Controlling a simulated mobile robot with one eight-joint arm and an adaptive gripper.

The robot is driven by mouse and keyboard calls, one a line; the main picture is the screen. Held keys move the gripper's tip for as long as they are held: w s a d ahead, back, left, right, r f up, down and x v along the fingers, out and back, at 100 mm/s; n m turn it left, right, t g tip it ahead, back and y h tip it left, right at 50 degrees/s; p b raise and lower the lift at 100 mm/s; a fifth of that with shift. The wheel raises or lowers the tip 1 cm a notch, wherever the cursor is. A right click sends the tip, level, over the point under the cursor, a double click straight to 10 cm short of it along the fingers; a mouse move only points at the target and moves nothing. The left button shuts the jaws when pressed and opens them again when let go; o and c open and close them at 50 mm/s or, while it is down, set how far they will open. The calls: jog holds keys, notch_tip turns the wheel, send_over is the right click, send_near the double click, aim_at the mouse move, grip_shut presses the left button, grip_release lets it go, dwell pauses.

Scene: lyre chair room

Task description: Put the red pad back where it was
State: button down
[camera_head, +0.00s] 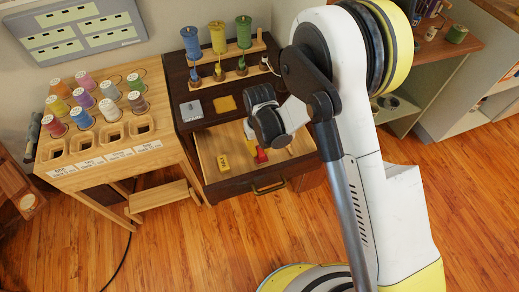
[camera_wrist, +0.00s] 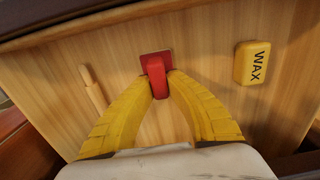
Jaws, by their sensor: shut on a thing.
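The red pad (camera_wrist: 156,60) is between the yellow fingertips of my gripper (camera_wrist: 157,78), which is shut on it. It has a squarish red base and a raised red part facing the wrist camera. It is over the light wooden floor of the open drawer (camera_wrist: 215,35); whether it touches the floor is hard to tell. In the head view, a bit of the red pad (camera_head: 261,156) shows inside the drawer (camera_head: 207,160), below my wrist. My fingertips are mostly hidden there by my own arm.
A yellow WAX block (camera_wrist: 251,63) lies in the drawer to the right of the pad, and a wooden stick (camera_wrist: 94,92) lies to the left. On the dark cabinet top are a grey card (camera_head: 191,111), a yellow square (camera_head: 225,104) and thread spools (camera_head: 218,37) on a rack.

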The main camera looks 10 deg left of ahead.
jog(key=c, duration=1.5)
grip_release()
notch_tip(320, 180, up, 12)
jog(key=p, duration=0.5)
jog(key=shift+r, duration=0.15)
jog(key=shift+d, duration=0.1)
jog(key=d+r+m+t, duration=0.2)
jog(key=d+r, duration=0.7)
jog(key=r, duration=0.3)
jog(key=s+d+r+m+t, duration=0.1)
jog(key=s+d+r, duration=0.3)
jog(key=d, duration=0.3)
jog(key=s+d+r+m+t, duration=0.2)
jog(key=s+d+r, duration=0.2)
jog(key=d, duration=0.2)
jog(key=s+d+r+m+t, duration=0.1)
jog(key=s+d+r+t, duration=0.1)
jog(key=s+d+r, duration=0.2)
jog(key=shift+s+d, duration=0.15)
jog(key=shift+d, duration=0.8)
jog(key=shift+s+d, duration=0.15)
jog(key=shift+d, duration=0.75)
